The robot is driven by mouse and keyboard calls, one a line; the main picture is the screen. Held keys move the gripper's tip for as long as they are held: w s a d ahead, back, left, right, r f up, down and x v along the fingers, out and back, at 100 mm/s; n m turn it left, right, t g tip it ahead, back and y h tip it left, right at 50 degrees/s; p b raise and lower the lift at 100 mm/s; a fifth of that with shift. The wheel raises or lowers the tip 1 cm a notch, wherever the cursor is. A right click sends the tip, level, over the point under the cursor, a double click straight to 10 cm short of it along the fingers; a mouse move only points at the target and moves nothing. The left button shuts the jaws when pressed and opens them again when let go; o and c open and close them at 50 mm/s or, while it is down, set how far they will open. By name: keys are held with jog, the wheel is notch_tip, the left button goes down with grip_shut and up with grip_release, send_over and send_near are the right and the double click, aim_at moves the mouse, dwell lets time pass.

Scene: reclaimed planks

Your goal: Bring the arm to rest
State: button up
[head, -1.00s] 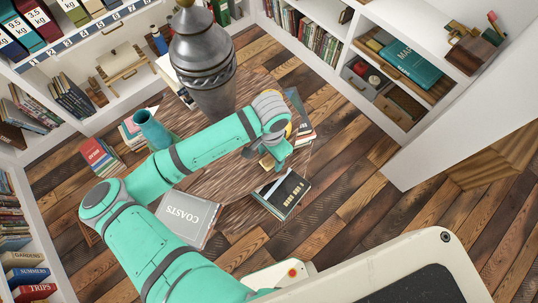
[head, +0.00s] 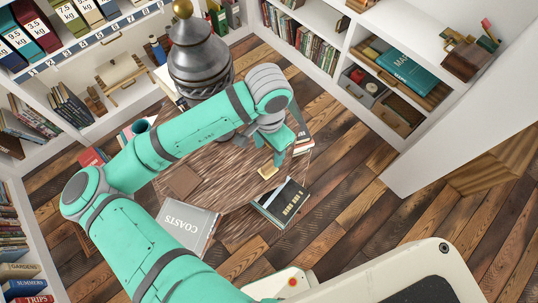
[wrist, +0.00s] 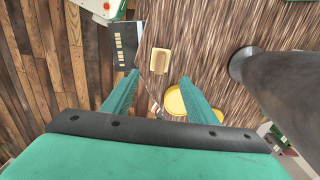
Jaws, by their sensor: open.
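My arm, green with dark bands, reaches across the round wooden table (head: 215,185) in the head view. My gripper (head: 278,158) hangs above the table's right part. In the wrist view my gripper (wrist: 160,95) has its two green fingers spread well apart with nothing between them. Below it lie a small tan dish (wrist: 159,61) and a yellow round thing (wrist: 190,103), partly hidden by a finger. The tan dish also shows in the head view (head: 268,172).
A grey book marked COASTS (head: 187,225) and a dark book (head: 283,203) lie at the table's near edge. A tall dark metal urn (head: 200,62) stands behind my arm. White shelves stand around. Plank floor (head: 345,185) is clear at right.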

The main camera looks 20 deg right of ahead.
jog(key=shift+r, duration=0.75)
jog(key=shift+a+f, duration=0.1)
